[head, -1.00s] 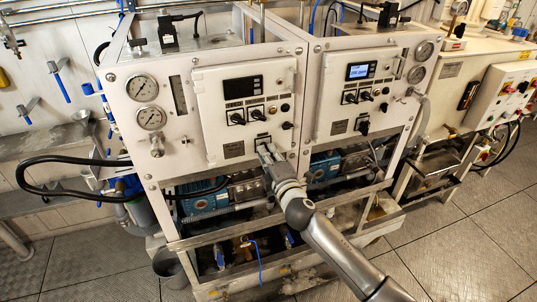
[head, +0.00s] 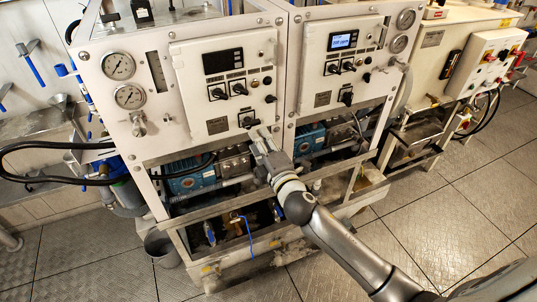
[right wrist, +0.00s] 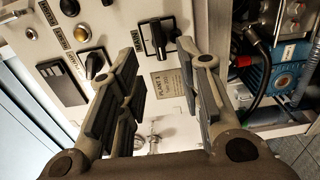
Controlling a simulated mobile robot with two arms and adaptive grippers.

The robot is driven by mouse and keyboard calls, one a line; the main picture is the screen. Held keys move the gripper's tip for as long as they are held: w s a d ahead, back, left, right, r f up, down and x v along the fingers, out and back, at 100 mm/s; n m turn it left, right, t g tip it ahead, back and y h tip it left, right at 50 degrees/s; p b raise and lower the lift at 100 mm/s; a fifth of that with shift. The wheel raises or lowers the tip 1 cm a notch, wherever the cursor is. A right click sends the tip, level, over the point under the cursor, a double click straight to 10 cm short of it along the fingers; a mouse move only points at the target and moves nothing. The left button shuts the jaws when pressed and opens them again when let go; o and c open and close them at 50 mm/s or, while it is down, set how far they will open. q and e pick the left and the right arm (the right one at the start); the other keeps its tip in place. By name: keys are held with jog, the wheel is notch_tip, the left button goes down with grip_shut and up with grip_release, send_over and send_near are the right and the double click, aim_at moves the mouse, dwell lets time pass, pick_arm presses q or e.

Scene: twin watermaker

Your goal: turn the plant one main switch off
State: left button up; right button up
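The plant one panel (head: 222,80) is the left white panel in the head view, with a dark display (head: 223,61). Its main switch (head: 247,120) is the lower black rotary knob, right of a small name plate (head: 217,126). In the right wrist view the black main switch (right wrist: 157,38) stands clear beyond the fingertips, beside the plant plate (right wrist: 170,80). My right gripper (head: 262,134) is just below and right of the switch in the head view, apart from it. Its fingers (right wrist: 162,50) are spread with nothing between them. My left gripper is out of view.
The panel on the right (head: 343,70) has a lit display (head: 343,40) and similar knobs. Two upper knobs (head: 218,93) sit above the main switch. Pumps (head: 190,175) and a metal frame lie below. Tiled floor (head: 440,215) is free at the right.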

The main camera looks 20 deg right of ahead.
jog(key=s, duration=0.5)
jog(key=shift+s+d, duration=0.1)
jog(key=shift+s, duration=0.15)
notch_tip(320, 180, down, 22)
jog(key=s+d+m+g+b, duration=0.2)
jog(key=d+m+g+b, duration=0.1)
jog(key=g, duration=0.1)
jog(key=s+d+f+m+g+b, duration=0.15)
jog(key=s+f, duration=0.25)
jog(key=f, duration=0.4)
jog(key=s+a+f+m+g+h, duration=0.15)
jog(key=s+f, duration=0.25)
jog(key=f, duration=0.4)
jog(key=s+d+f+m+g+y+b, duration=0.1)
jog(key=s+d+f+m+g, duration=0.15)
jog(key=f, duration=0.55)
jog(key=s+f+m+g+b, duration=0.1)
jog(key=s+f+m+g, duration=0.1)
jog(key=s+f, duration=0.5)
jog(key=s+a+f+m+g+b, duration=0.1)
jog(key=s+f, duration=0.6)
jog(key=s, duration=0.9)
jog(key=s+a+f+m+g+b, duration=0.1)
jog(key=s+f+m+g, duration=0.3)
jog(key=s+f, duration=0.4)
jog(key=s+b, duration=0.1)
jog(key=s, duration=0.3)
jog(key=shift+a+m, duration=0.15)
jog(key=shift+m, duration=0.2)
jog(key=shift+g, duration=0.25)
